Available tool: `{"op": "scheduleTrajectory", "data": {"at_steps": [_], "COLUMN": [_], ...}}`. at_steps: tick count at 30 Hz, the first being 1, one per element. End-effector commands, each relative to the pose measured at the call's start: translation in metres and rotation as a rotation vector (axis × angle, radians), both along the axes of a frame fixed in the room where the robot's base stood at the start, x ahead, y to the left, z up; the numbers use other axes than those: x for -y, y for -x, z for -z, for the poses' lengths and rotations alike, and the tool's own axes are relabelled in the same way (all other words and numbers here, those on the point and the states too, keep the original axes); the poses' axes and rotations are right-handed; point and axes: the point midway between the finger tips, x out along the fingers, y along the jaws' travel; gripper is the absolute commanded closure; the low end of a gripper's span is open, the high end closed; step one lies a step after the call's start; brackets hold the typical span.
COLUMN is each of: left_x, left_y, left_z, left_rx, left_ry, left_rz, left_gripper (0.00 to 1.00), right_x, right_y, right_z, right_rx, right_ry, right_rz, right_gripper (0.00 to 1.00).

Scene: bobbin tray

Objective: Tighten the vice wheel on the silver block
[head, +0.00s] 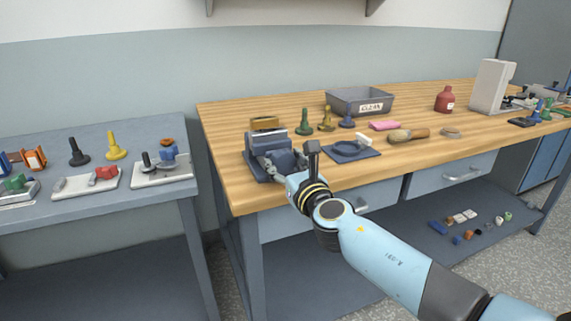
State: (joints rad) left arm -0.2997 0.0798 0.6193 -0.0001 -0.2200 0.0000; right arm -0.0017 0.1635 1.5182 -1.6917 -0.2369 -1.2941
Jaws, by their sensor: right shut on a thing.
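The blue-grey vice (252,158) stands at the left front corner of the wooden bench. A paler grey piece shows at the top of its jaws; I cannot tell for sure whether it is the silver block. My right gripper (279,165) is at the front of the vice, shut on what seems to be the vice wheel. The wheel itself is mostly hidden by the gripper and wrist. My left gripper is not in view.
Behind the vice on the wooden bench (226,150) are green, gold and blue pawn-shaped pieces and a grey bin marked CLEAN (360,103). A dark blue mat (352,153) lies right of the vice. A lower grey table (150,211) with several parts stands left, across a gap.

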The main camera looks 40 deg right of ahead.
Motion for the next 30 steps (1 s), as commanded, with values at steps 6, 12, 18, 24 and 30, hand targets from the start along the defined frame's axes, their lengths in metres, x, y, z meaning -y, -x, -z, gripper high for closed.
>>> {"op": "scheduleTrajectory", "data": {"at_steps": [6, 12, 18, 24, 30], "left_x": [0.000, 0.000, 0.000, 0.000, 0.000], "left_y": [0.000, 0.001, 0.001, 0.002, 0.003], "left_z": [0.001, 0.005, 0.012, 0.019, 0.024], "left_rx": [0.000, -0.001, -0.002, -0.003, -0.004], "left_ry": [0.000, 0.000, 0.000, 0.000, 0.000], "left_rz": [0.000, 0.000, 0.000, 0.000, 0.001], "left_gripper": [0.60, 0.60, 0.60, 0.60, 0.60], "right_x": [0.000, 0.000, 0.001, 0.001, 0.001], "right_y": [0.000, 0.000, 0.000, 0.001, 0.001], "right_z": [0.000, 0.001, 0.002, 0.002, 0.002], "right_rx": [0.003, 0.020, 0.052, 0.085, 0.113], "right_ry": [-0.013, -0.083, -0.216, -0.359, -0.476], "right_rz": [0.000, 0.000, 0.000, 0.000, 0.000], "right_gripper": [0.79, 0.79, 0.79, 0.79, 0.79]}}
